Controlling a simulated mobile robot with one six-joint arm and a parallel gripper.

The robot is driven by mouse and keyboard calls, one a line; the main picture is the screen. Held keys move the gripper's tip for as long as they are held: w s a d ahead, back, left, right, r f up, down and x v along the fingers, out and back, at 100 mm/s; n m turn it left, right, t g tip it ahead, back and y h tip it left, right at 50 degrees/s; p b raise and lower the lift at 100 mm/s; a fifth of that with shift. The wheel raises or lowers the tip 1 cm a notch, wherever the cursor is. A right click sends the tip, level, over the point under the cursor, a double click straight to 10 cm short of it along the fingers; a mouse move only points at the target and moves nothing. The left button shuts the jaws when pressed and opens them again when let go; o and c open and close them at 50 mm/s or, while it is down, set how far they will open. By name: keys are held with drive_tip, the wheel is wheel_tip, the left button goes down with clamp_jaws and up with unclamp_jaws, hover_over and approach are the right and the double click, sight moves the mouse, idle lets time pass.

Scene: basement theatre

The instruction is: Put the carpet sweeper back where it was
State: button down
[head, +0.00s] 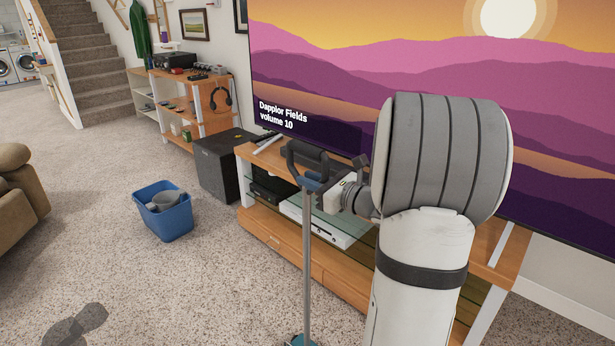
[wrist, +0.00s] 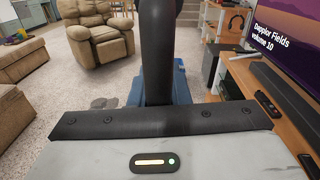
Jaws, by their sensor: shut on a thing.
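The carpet sweeper (head: 307,250) stands nearly upright in the head view, with a thin grey pole and a dark looped handle at its top. Only a bit of its blue-green head shows at the bottom edge. My gripper (head: 322,188) is shut on the sweeper just below the handle loop, in front of the TV stand. In the wrist view the dark handle (wrist: 156,50) of the sweeper rises past my gripper (wrist: 160,118). The sweeper's foot is mostly cut off, so its contact with the floor cannot be told.
The TV stand (head: 262,222) with a large TV (head: 330,90) is close behind the sweeper. A black speaker box (head: 222,168) and a blue bin (head: 165,222) stand to the left. A dark patch (head: 75,325) marks the carpet. A brown recliner (wrist: 98,38) is across open carpet.

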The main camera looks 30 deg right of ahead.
drive_tip(key=shift+r, duration=0.15)
drive_tip(key=shift+s+f+b, duration=0.15)
drive_tip(key=shift+f+b, duration=0.4)
drive_tip(key=shift+f, duration=0.2)
drive_tip(key=c, duration=1.8)
unclamp_jaws()
drive_tip(key=shift+f, duration=0.15)
drive_tip(key=shift+o, duration=0.8)
drive_tip(key=shift+f, duration=0.1)
drive_tip(key=shift+o, duration=1.4)
drive_tip(key=shift+r, duration=0.2)
drive_tip(key=shift+r, duration=0.15)
